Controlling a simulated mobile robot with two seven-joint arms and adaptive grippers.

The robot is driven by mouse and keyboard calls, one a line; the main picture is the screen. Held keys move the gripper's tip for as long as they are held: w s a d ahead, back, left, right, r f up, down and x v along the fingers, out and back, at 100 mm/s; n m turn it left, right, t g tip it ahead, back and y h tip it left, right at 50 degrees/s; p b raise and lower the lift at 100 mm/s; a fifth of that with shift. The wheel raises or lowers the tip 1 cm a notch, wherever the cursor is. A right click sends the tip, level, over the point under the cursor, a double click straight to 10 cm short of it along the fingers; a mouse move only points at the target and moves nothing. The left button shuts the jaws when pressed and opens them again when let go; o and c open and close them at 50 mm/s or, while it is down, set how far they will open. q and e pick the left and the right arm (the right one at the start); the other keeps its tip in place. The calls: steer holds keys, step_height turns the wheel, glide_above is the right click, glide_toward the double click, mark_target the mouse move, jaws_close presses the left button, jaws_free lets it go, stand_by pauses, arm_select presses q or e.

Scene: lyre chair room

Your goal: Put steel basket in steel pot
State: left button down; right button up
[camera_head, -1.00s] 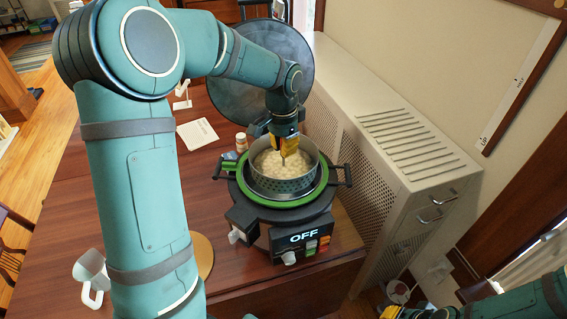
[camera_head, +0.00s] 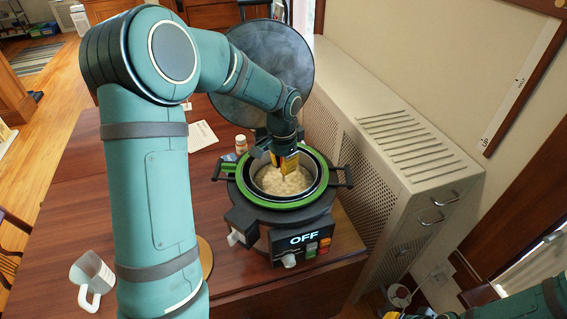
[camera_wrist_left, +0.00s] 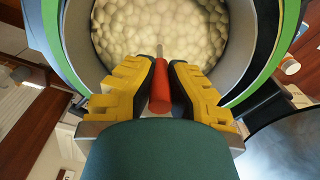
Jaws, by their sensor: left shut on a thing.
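The steel basket (camera_head: 318,174), filled with pale round lumps, sits low inside the steel pot (camera_head: 283,204), which has a green ring around its rim. The basket's grey wall also shows in the left wrist view (camera_wrist_left: 238,48). My left gripper (camera_head: 284,169) reaches down over the pot's far side. In the left wrist view its yellow fingers (camera_wrist_left: 162,70) are shut around a red handle (camera_wrist_left: 160,92) with a thin metal rod. Whether the basket touches the pot's bottom is hidden. Part of my right gripper (camera_head: 390,312) shows at the bottom edge; its fingers are cut off.
The pot is in a black cooker marked OFF (camera_head: 303,238), with its round lid (camera_head: 265,65) raised behind. A white jug (camera_head: 92,280), a small bottle (camera_head: 241,144) and paper (camera_head: 198,136) are on the table (camera_head: 60,200). A metal cabinet (camera_head: 400,140) stands close at right.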

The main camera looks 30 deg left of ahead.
arm_select(q)
steer(key=shift+f, duration=0.2)
steer(key=c, duration=1.1)
jaws_free()
steer(key=shift+c, duration=0.2)
steer(key=shift+r, duration=0.15)
steer(key=shift+r, duration=0.35)
steer(key=r+p, duration=0.2)
steer(key=r, duration=1)
steer(key=shift+s+r, duration=0.15)
steer(key=shift+s, duration=0.05)
